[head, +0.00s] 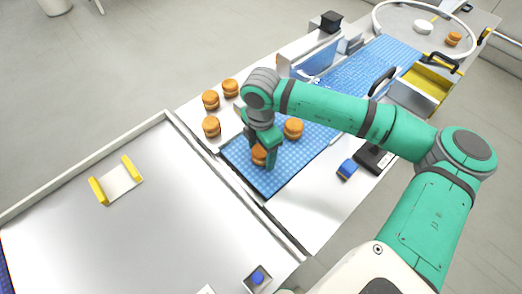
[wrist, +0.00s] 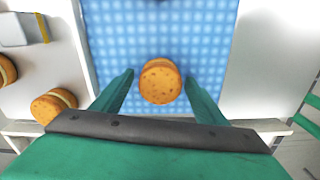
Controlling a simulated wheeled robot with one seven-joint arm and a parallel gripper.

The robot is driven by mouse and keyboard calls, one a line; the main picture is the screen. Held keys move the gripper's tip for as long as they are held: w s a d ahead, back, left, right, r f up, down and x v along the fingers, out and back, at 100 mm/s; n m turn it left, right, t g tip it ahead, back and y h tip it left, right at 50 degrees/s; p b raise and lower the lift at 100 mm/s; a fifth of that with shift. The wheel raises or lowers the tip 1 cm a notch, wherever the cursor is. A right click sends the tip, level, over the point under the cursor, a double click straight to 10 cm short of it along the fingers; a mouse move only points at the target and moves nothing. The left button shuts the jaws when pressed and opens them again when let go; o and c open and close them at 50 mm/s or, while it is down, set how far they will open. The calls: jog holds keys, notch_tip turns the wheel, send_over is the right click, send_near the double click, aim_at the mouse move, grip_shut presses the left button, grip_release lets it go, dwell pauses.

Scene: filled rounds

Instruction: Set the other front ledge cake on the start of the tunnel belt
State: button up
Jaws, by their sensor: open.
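A round orange-brown filled cake (head: 259,155) rests on the near end of the blue tunnel belt (head: 275,180). My gripper (head: 263,157) is open and low over that end, partly hiding the cake in the head view. In the wrist view the cake (wrist: 160,82) sits between the two spread fingers (wrist: 160,90), with a gap on each side. A second cake (head: 293,129) stands farther along the belt. Three cakes (head: 211,126), (head: 210,99), (head: 230,88) stand on the pale ledge left of the belt; two show in the wrist view (wrist: 52,105), (wrist: 5,70).
A metal tunnel housing (head: 310,60) and a yellow-trimmed bin (head: 425,85) flank the belt farther on. A round tray (head: 400,22) holding cakes is at the far end. The near-left table (head: 130,225) is mostly clear.

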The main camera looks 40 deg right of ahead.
aim_at(261, 149)
jog(key=shift+r, duration=0.15)
notch_tip(261, 149, up, 12)
dwell(0.4)
dwell(0.5)
